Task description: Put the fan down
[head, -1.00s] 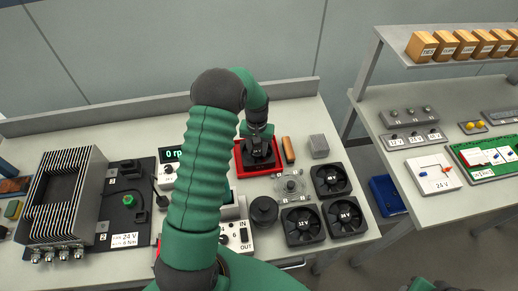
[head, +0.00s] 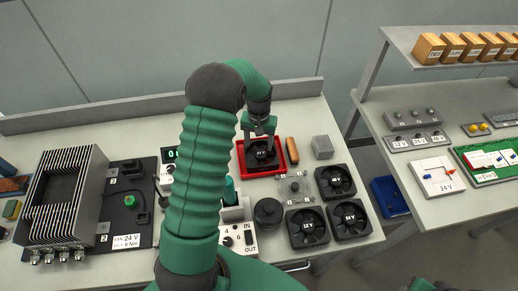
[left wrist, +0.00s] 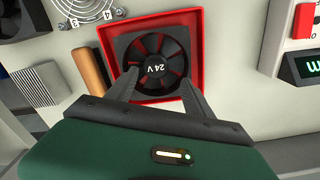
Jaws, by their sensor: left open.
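A black fan (head: 262,153) with a 24 V label lies in a red square tray (head: 281,166) on the bench. In the left wrist view the fan (left wrist: 152,45) sits inside the rim of the red tray (left wrist: 198,22), with its label facing up. My left gripper (head: 259,138) is over the tray's far side. In the left wrist view its two fingers (left wrist: 157,82) are spread apart at the near edge of the fan, with nothing gripped between them. My right gripper is not in view.
A finned metal housing (head: 62,200) stands at the left.

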